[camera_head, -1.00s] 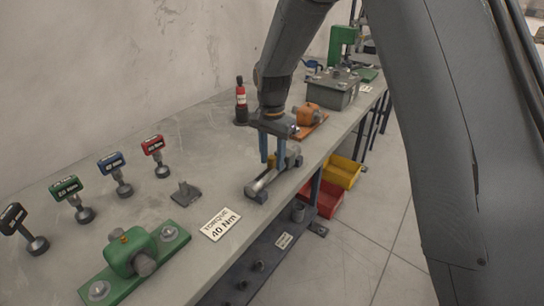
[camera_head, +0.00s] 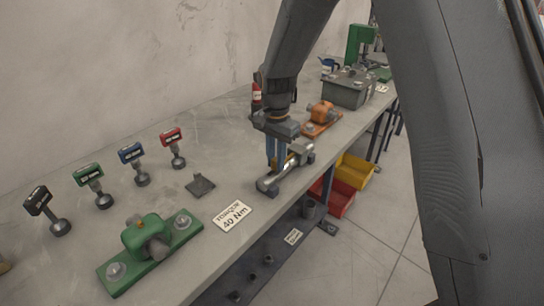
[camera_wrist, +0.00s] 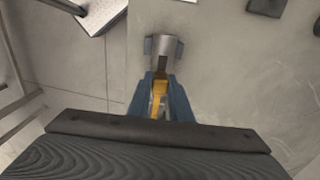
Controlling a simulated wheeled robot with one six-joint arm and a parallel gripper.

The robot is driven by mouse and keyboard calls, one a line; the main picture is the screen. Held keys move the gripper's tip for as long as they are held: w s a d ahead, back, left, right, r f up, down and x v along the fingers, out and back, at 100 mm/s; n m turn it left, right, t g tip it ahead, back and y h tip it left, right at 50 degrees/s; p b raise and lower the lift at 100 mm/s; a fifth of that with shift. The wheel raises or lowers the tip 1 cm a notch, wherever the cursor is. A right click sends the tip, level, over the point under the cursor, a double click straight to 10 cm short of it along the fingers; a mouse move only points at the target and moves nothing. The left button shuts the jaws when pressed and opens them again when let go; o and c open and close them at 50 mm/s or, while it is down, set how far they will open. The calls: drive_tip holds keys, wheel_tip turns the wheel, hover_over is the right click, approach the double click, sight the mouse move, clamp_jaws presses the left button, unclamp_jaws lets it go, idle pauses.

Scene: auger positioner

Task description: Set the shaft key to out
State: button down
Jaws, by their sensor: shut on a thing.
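A grey metal fixture with a shaft (camera_head: 270,184) lies near the front edge of the bench. In the wrist view, the yellow key (camera_wrist: 159,88) lies between the fingers of my gripper (camera_wrist: 159,80). The grey shaft end (camera_wrist: 163,48) shows just beyond the fingertips. How far the key is out is hidden.
A torque sign (camera_head: 232,215), a green clamp block (camera_head: 147,240) and several upright colour-tagged tools (camera_head: 172,137) stand left. An orange block (camera_head: 321,112) and a grey box (camera_head: 348,88) are behind. Yellow (camera_head: 355,170) and red (camera_head: 338,198) bins sit below the edge.

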sight(275, 160)
drive_tip(key=c, duration=1.6)
unclamp_jaws()
drive_tip(key=shift+s+a, duration=0.2)
drive_tip(key=shift+a, duration=0.05)
drive_tip(key=shift+d, duration=0.1)
drive_tip(key=shift+r, duration=0.1)
drive_tip(key=shift+w+r, duration=0.1)
drive_tip(key=shift+r, duration=0.2)
drive_tip(key=shift+r+b, duration=1.25)
drive_tip(key=shift+r, duration=2.3)
drive_tip(key=shift+d, duration=0.1)
drive_tip(key=s+d+f+n, duration=0.2)
drive_tip(key=s+d, duration=0.3)
drive_tip(key=s, duration=0.1)
drive_tip(key=s+d+f+n+t+b, duration=0.1)
drive_tip(key=s+d+f+n, duration=0.1)
drive_tip(key=s+d, duration=0.3)
drive_tip(key=s+d+f+n, duration=0.2)
drive_tip(key=s+d+n, duration=0.2)
drive_tip(key=s, duration=0.5)
drive_tip(key=shift+s+d+f+b, duration=0.2)
drive_tip(key=shift+d+f+b, duration=0.15)
drive_tip(key=shift+d, duration=0.15)
